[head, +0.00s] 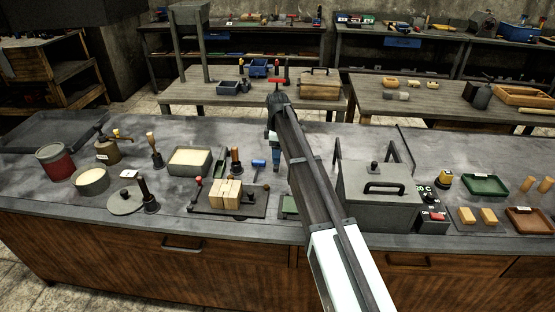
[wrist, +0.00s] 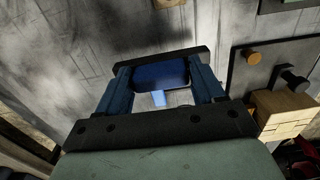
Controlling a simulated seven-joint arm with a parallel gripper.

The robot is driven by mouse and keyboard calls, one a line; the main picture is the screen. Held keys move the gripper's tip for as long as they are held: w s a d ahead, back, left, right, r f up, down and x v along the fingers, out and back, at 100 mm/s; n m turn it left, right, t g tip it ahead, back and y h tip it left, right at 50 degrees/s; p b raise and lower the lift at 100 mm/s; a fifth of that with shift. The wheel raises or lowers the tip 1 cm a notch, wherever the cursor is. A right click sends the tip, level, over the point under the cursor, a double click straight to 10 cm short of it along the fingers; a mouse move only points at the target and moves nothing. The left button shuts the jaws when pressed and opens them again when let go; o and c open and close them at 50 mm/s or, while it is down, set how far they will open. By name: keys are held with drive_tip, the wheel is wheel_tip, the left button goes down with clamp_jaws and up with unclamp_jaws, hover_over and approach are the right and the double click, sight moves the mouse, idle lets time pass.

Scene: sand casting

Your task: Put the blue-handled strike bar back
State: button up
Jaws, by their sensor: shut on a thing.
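My gripper (head: 275,160) points down over the middle of the bench, behind the plate with wooden blocks. In the wrist view its two blue fingers (wrist: 161,82) are shut on a dark blue piece (wrist: 160,72), which I take for the handle of the blue-handled strike bar. The bar's far end is hidden. A small bright blue T-shaped thing (head: 259,163) shows just left of my gripper in the head view; I cannot tell whether it is apart from the gripper.
The plate (head: 195,207) bears wooden blocks (head: 228,193) and upright pegs. A sand-filled box (head: 190,161) stands left. A grey lidded box (head: 378,200) stands close on the right. Pots and tools crowd the left bench. Bare bench (head: 225,135) lies behind.

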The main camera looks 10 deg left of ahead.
drive_tip(key=shift+f, duration=1.6)
drive_tip(key=shift+f, duration=0.15)
drive_tip(key=o, duration=1)
drive_tip(key=shift+o, duration=0.2)
wheel_tip(320, 180, up, 12)
drive_tip(key=shift+r, duration=0.15)
